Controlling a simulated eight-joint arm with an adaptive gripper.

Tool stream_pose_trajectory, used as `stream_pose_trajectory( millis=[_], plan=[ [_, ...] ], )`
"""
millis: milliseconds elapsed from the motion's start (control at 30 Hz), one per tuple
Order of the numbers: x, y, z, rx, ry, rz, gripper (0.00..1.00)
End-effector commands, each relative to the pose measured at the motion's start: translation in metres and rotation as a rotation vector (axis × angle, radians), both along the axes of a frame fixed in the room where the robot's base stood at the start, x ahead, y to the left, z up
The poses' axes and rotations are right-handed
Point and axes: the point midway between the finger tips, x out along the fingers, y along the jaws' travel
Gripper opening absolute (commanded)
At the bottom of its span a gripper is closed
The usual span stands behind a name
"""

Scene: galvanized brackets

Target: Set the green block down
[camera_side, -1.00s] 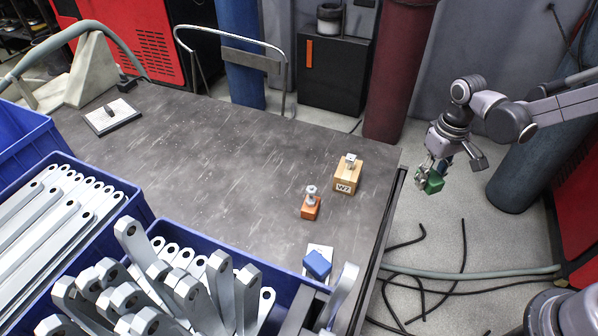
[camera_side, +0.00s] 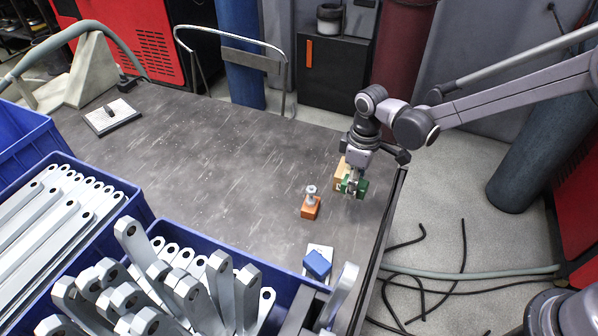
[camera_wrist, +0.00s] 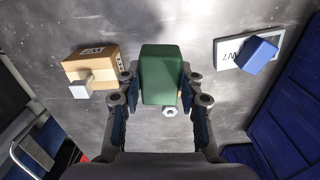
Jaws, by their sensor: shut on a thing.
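The green block (camera_side: 356,186) is held between the fingers of my gripper (camera_side: 352,180), which is shut on it. In the wrist view the green block (camera_wrist: 162,75) sits between the two fingers of my gripper (camera_wrist: 160,92). In the side view it appears in front of the wooden block marked W7 (camera_side: 339,175), partly hiding it. In the wrist view the wooden block (camera_wrist: 91,66) is to its left, apart from it. I cannot tell how high the green block is above the table.
An orange block with a metal knob (camera_side: 310,207) stands nearby on the table (camera_side: 220,165). A blue block (camera_side: 317,264) lies on a white labelled plate (camera_side: 327,249). Blue bins (camera_side: 282,283) of metal brackets line the front. The table's middle is clear.

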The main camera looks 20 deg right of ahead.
Motion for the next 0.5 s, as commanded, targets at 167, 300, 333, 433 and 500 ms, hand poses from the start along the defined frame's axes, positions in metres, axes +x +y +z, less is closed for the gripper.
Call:
stream_pose_trajectory(
  millis=[167,300,333,433,500],
  plan=[
    [0.002,0.024,-0.010,-0.001,0.001,0.060,0.00],
    [0.002,0.049,-0.025,0.000,0.000,0.062,0.00],
    [0.002,0.055,-0.029,0.000,0.000,0.062,0.00],
    [0.002,0.075,-0.041,0.000,0.000,0.060,0.00],
    [0.002,0.088,-0.049,0.000,0.000,0.060,0.00]
  ],
)
